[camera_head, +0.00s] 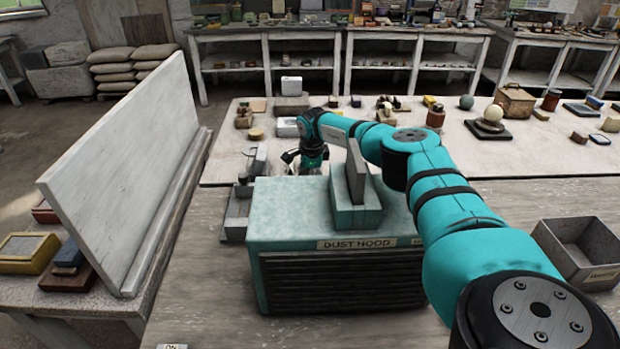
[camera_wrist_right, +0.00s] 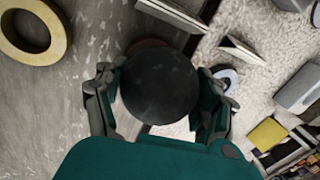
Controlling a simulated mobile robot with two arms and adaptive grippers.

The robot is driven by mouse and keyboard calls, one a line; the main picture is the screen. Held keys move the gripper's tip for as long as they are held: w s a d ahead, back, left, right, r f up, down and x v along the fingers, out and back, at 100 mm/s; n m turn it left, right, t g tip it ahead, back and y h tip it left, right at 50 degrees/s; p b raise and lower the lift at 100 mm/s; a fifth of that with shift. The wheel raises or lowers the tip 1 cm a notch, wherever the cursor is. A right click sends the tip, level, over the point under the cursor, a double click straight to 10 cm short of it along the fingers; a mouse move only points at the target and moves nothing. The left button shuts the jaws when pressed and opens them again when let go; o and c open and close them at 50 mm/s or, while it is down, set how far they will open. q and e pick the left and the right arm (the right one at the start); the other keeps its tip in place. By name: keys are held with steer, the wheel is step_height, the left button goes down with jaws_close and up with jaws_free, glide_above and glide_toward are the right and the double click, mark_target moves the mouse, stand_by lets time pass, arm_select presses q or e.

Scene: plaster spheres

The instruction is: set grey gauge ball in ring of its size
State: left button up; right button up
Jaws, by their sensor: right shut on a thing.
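My right gripper (camera_wrist_right: 160,95) is shut on a dark grey ball (camera_wrist_right: 158,82), with a finger on each side of it in the right wrist view. In the head view the same gripper (camera_head: 298,160) is behind the dust hood, and I cannot make out the ball there. A pale yellow ring (camera_wrist_right: 32,28) lies flat at the upper left of the wrist view, apart from the ball, with its opening empty. Part of a reddish-brown round thing shows just behind the ball; the ball hides most of it. My left gripper is not in view.
A teal dust hood (camera_head: 330,230) stands close in front of the gripper. A tall pale board (camera_head: 125,170) stands to the left. A grey bin (camera_head: 582,250) is at the right. A greenish ball (camera_head: 466,102) and a cream ball (camera_head: 493,113) are at the right back.

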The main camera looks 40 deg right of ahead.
steer(key=shift+f, duration=0.25)
